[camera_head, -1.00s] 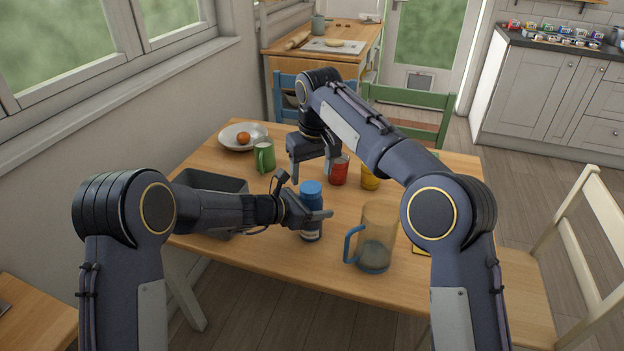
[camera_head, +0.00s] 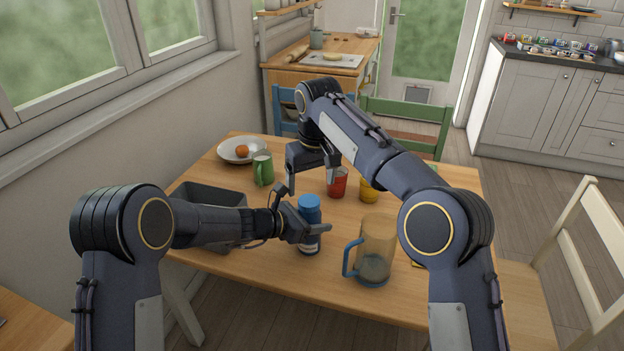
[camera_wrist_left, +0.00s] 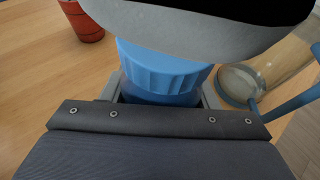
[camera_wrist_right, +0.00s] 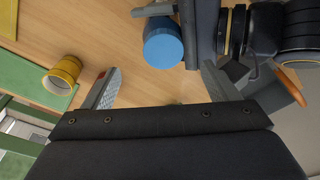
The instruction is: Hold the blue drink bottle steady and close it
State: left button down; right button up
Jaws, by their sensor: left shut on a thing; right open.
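The blue drink bottle (camera_head: 310,243) stands upright on the wooden table with a ribbed blue cap (camera_head: 309,201) on top. How tightly the cap sits cannot be told. My left gripper (camera_head: 311,229) is shut around the bottle's body from the left, below the cap. The cap also shows close up in the left wrist view (camera_wrist_left: 163,78), partly covered by a grey part above. My right gripper (camera_head: 312,179) is open and empty, pointing down, near and above the bottle. In the right wrist view the cap (camera_wrist_right: 162,46) lies beyond my open fingers (camera_wrist_right: 160,88), apart from them.
A clear jug with a blue handle (camera_head: 375,250) stands close right of the bottle. A red cup (camera_head: 338,184), yellow cup (camera_head: 368,192) and green mug (camera_head: 263,169) stand behind. A grey bin (camera_head: 212,193) is at left, a plate (camera_head: 236,150) at the back left.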

pick_arm(q)
jog(key=shift+d, duration=0.2)
pick_arm(e)
jog(key=shift+s+a, duration=0.25)
jog(key=shift+a, duration=0.25)
pick_arm(q)
jog(key=shift+s+f, duration=0.1)
jog(key=shift+a, duration=0.15)
pick_arm(e)
notch_tip(320, 180, up, 7)
jog(key=d, duration=0.1)
jog(key=shift+s+d+r, duration=0.15)
jog(key=shift+s+r, duration=0.05)
jog(key=shift+s, duration=0.1)
pick_arm(q)
jog(key=shift+c, duration=2.2)
grip_release()
jog(key=v, duration=0.7)
jog(key=shift+a+r, duration=0.2)
jog(key=shift+a, duration=0.1)
jog(key=shift+s, duration=0.1)
